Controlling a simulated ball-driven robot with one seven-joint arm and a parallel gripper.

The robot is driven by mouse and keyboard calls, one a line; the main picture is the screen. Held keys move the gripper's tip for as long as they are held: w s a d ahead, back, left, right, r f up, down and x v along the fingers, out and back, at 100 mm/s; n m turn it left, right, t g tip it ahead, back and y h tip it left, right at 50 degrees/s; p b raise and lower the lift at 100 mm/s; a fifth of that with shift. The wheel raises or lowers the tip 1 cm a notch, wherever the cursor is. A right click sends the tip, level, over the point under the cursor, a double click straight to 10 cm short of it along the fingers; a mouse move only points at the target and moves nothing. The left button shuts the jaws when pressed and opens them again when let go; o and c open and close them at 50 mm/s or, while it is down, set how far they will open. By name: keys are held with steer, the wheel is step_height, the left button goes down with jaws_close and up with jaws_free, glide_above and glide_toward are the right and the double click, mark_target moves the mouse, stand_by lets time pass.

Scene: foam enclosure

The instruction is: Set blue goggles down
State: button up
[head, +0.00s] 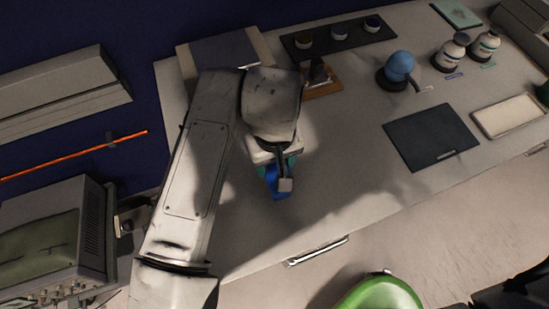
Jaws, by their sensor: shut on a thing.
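The blue goggles (273,183) show as a small patch of blue and teal under my gripper (284,182), over the front left part of the grey worktop (330,200). My gripper is shut on the goggles. The arm and gripper hide most of them, and I cannot tell whether they touch the worktop.
A dark mat (431,136) and a white tray (508,117) lie to the right. A blue ball-shaped thing (400,66), white bottles (450,52) and a dark strip with small pots (337,37) stand at the back. A green chair (381,293) is in front. The worktop's middle is clear.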

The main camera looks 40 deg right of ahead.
mark_target(274, 165)
steer(key=shift+f, duration=0.2)
steer(key=o, duration=1.1)
steer(key=shift+r, duration=0.1)
steer(key=shift+c, duration=0.2)
step_height(274, 165, up, 12)
steer(key=shift+r, duration=0.15)
